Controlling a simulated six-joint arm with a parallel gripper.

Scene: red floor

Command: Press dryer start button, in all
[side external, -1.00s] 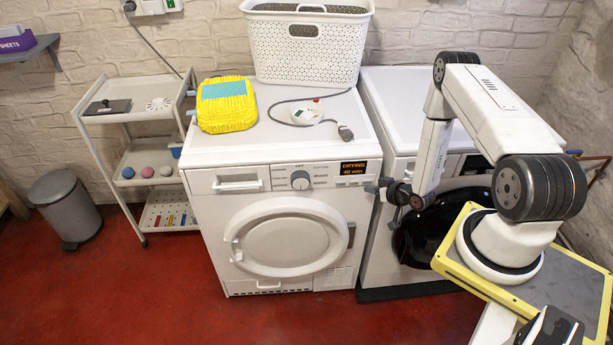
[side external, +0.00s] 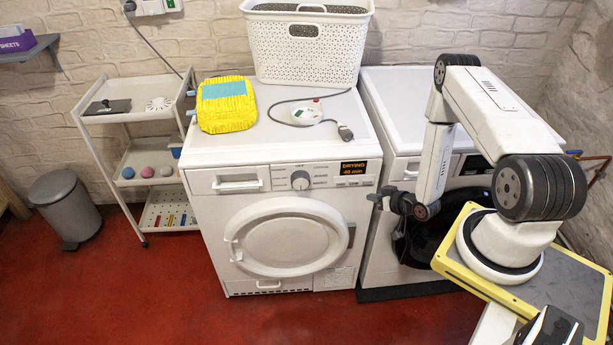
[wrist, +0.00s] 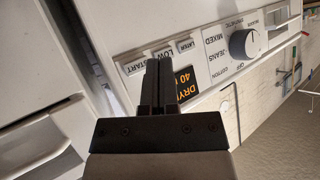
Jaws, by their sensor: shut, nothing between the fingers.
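The dryer (side external: 212,270) is the white front-loader in the middle of the side view, with its round door shut. Its orange display (side external: 353,167) reads drying, 40 min. In the wrist view, the start button (wrist: 133,67) is at the left end of a row of labelled buttons, beside the low and later ones. My gripper (side external: 372,198) is shut and empty, just right of the dryer's front and below the display level. In the wrist view its fingertips (wrist: 160,62) overlap the panel between the start label and the display (wrist: 184,82). They look apart from the button.
A second white machine (side external: 405,168) with a dark door stands right of the dryer, behind my arm. A yellow pack (side external: 226,112), a socket block with cable (side external: 307,113) and a white basket (side external: 305,50) sit on top. The red floor in front is clear.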

